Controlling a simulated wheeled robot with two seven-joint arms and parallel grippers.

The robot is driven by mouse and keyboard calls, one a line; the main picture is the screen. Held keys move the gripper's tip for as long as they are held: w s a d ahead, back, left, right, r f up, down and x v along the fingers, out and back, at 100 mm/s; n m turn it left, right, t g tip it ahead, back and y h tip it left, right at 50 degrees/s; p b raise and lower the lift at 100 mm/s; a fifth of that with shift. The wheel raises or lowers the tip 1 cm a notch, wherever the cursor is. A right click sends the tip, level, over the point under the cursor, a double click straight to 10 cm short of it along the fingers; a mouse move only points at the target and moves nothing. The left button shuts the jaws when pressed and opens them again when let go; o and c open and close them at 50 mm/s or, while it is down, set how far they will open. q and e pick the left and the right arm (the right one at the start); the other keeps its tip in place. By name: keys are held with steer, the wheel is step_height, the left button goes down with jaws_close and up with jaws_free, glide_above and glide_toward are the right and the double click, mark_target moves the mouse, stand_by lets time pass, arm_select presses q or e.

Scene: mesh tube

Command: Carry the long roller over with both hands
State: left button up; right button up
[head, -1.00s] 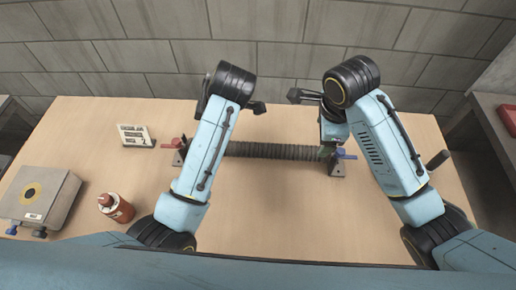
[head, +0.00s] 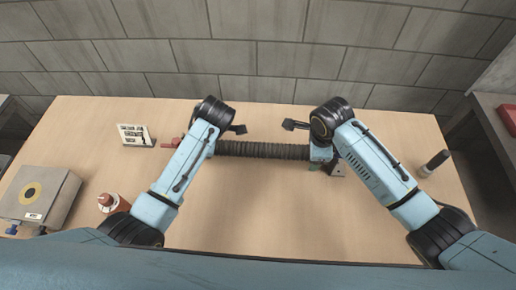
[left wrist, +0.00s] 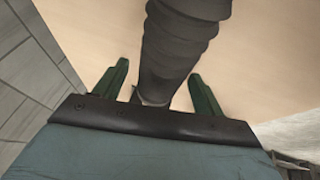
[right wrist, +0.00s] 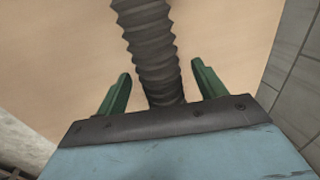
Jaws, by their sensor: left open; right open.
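The long roller is a dark grey ribbed tube (head: 262,150) lying left to right across the middle of the table in the head view. It also shows in the left wrist view (left wrist: 178,45) and the right wrist view (right wrist: 150,45). My left gripper (left wrist: 155,85) is open, with its green fingers on either side of the tube near its left end. My right gripper (right wrist: 160,90) is open, with its green fingers on either side of the tube near its right end. In the head view my arms hide both tube ends and most of the supports there.
A grey boxy device (head: 38,195) and a red-brown bottle (head: 112,202) stand at the left of the wooden table (head: 270,215). A small printed card (head: 134,136) stands at the back left. The front middle is clear.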

arm_select(q)
jaws_close()
arm_select(e)
jaws_close()
arm_select(q)
steer(key=shift+r, duration=0.1)
arm_select(e)
steer(key=shift+r, duration=0.1)
